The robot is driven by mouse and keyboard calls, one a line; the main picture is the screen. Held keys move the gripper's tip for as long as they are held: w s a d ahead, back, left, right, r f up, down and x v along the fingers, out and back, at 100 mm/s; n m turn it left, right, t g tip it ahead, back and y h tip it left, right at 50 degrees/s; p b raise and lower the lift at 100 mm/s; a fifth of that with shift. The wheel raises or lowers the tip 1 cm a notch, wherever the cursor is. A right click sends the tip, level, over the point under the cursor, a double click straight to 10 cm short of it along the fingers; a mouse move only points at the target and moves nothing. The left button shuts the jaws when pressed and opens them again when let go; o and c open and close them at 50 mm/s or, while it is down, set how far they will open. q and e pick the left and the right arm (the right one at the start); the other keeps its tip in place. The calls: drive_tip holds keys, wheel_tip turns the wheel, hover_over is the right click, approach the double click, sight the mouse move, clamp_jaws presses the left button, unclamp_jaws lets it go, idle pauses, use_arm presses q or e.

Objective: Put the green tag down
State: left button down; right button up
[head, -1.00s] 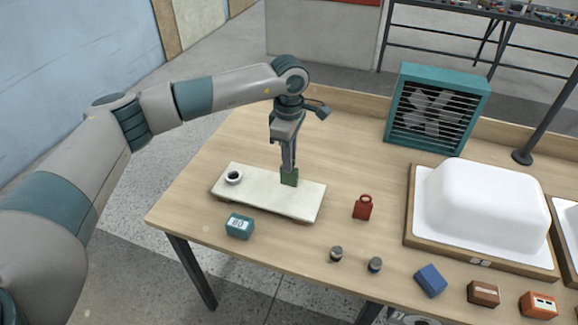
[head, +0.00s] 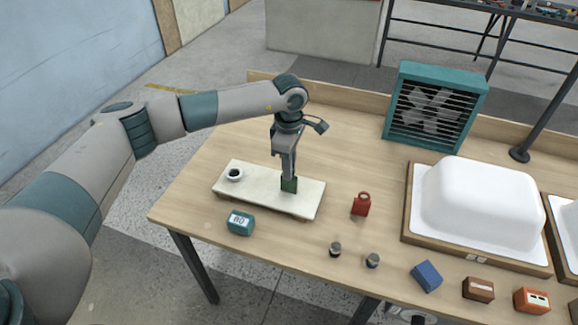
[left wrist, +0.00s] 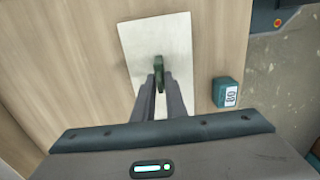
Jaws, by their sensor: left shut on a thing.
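The green tag (head: 289,184) is upright between the fingers of my left gripper (head: 288,176), over the pale board on the table. The left gripper is shut on it and points down. In the left wrist view the green tag (left wrist: 158,66) shows at the fingertips (left wrist: 159,80), with the pale board (left wrist: 160,35) below it. I cannot tell whether the tag touches the board (head: 258,194). My right gripper is not in view.
A teal block (head: 240,222) lies in front of the board. A fan (head: 435,108) and a white shell (head: 482,200) stand further right.

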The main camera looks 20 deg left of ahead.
use_arm(q)
drive_tip(key=shift+f, duration=0.2)
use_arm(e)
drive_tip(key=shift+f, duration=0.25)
use_arm(q)
drive_tip(key=c, duration=1.8)
unclamp_jaws()
drive_tip(key=shift+r, duration=0.1)
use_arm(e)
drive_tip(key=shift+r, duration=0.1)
use_arm(q)
drive_tip(key=shift+r, duration=0.2)
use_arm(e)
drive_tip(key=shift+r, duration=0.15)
